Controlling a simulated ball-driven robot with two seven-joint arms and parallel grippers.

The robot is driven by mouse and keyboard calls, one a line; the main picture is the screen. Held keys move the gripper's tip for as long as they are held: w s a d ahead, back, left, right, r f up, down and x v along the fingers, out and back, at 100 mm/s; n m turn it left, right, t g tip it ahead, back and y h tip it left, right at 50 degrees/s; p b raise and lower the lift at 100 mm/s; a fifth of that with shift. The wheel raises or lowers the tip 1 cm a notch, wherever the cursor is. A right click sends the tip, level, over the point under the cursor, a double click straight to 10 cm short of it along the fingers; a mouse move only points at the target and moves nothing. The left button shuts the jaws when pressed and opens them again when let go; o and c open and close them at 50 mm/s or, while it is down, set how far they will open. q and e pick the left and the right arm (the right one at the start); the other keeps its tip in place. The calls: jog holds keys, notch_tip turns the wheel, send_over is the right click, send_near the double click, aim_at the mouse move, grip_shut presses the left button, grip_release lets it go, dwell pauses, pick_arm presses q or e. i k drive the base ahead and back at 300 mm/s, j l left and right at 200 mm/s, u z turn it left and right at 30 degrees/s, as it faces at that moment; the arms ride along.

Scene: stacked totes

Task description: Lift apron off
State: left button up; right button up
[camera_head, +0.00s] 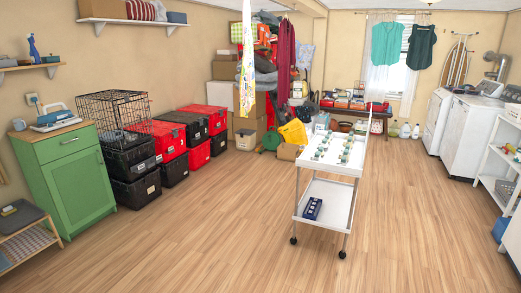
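A narrow hanging cloth (247,70), white above and yellow-green patterned below, hangs from above the picture's top edge near the middle; it may be the apron, but I cannot tell. A dark red cloth (286,55) hangs behind it to the right, near the far clutter; its kind is also unclear. A teal top (387,43) and a dark green top (421,46) hang by the window. Neither of my grippers is in view.
A white two-shelf cart (325,168) with small items on top stands right of centre. Stacked black and red totes (168,140) and a green cabinet (75,178) line the left wall. White appliances (468,135) stand at right. The wooden floor (215,235) in front is clear.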

aim_at(246, 83)
jog(key=i+j+u, duration=0.15)
jog(key=i, duration=0.6)
jog(key=i+l+u, duration=0.1)
jog(key=i, duration=0.7)
jog(key=i+u, duration=0.15)
jog(key=i, duration=0.6)
jog(key=i+l+u, duration=0.15)
jog(key=i, duration=0.6)
jog(key=l, duration=0.1)
